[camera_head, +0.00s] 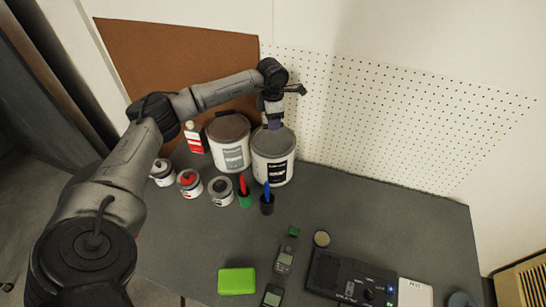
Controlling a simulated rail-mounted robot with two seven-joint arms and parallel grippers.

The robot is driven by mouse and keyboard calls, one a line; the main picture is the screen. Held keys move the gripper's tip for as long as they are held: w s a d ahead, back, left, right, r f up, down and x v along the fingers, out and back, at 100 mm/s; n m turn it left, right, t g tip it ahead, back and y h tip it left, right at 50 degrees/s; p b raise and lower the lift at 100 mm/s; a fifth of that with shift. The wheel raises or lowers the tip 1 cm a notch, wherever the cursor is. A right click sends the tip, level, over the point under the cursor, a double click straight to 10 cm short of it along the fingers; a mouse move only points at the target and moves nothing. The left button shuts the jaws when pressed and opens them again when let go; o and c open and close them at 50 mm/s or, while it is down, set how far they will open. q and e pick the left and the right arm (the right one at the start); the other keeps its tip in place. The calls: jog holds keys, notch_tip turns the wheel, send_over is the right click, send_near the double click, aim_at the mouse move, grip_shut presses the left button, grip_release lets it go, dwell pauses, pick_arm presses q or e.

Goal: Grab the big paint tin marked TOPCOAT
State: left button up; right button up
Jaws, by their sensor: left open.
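Two big white paint tins stand side by side at the back of the grey bench. The left tin (231,157) has a brownish lid and a grey label. The right tin (272,170) has a grey lid and a dark label. The lettering is too small to read, so I cannot tell which one is marked TOPCOAT. My left gripper (273,124) is open and points down at the back edge of the right tin's lid. I cannot tell whether it touches the tin. My right gripper is not in view.
A pegboard wall (390,115) rises behind. Handsets, a green block (237,281) and a black console (350,278) lie nearer.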

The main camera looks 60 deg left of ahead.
aim_at(273, 150)
pick_arm(q)
jog(key=shift+f+b, duration=0.35)
jog(key=shift+f, duration=2)
jog(key=shift+c, duration=0.5)
grip_shut()
jog(key=shift+w+r, duration=0.1)
jog(key=shift+r, duration=0.2)
jog(key=shift+d+f, duration=0.1)
